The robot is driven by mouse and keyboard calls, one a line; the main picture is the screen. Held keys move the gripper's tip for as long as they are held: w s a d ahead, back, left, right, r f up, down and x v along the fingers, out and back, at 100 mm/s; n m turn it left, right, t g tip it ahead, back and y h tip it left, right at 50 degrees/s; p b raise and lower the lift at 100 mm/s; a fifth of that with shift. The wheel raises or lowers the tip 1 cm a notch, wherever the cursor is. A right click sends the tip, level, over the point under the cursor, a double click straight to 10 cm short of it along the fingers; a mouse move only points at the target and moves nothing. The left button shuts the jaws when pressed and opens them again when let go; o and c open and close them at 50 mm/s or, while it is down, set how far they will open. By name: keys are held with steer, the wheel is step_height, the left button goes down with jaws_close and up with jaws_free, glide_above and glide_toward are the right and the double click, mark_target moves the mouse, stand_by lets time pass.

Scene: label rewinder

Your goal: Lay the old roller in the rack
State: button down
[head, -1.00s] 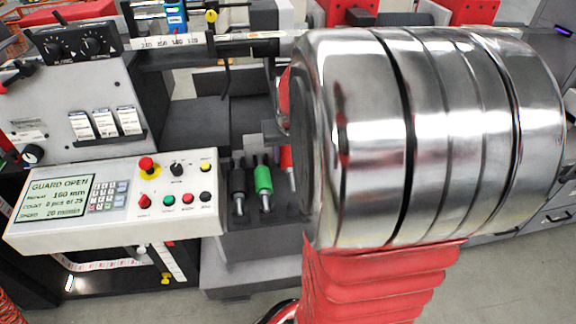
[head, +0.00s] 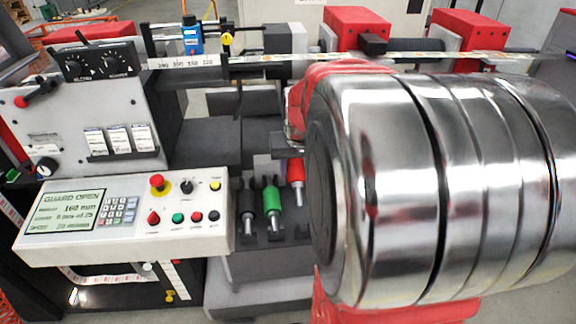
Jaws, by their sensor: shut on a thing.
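A red roller (head: 295,170) with a bare metal shaft shows at the right end of the rack (head: 262,240), beside my arm. My gripper (head: 291,150) is mostly hidden behind my big silver arm link; a grey part of it shows at the top of the red roller, and it is shut on that roller. I cannot tell whether the roller rests in the rack or hangs just above it. A green roller (head: 272,200) and a black roller (head: 247,200) lie side by side in the rack to the left.
The control panel (head: 120,218) reads GUARD OPEN and stands close left of the rack. A grey cabinet with dials (head: 95,105) is behind it. A printed label strip (head: 420,57) runs across the back, with red blocks (head: 357,28) behind it. My arm covers the right side.

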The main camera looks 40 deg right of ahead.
steer(key=w+a+n, duration=0.2)
steer(key=w+a, duration=0.4)
steer(key=a, duration=0.3)
steer(key=w+a+n+y, duration=0.1)
steer(key=w+a+n, duration=0.1)
steer(key=w+a, duration=0.4)
steer(key=w+a+n+t+y, duration=0.1)
steer(key=w+a, duration=0.5)
steer(key=a, duration=0.6)
steer(key=shift+a+r+n, duration=0.2)
steer(key=shift+r+n, duration=0.05)
steer(key=shift+n, duration=0.55)
steer(key=shift+w+a+y, duration=0.1)
steer(key=shift+a+y, duration=0.2)
steer(key=shift+a, duration=0.15)
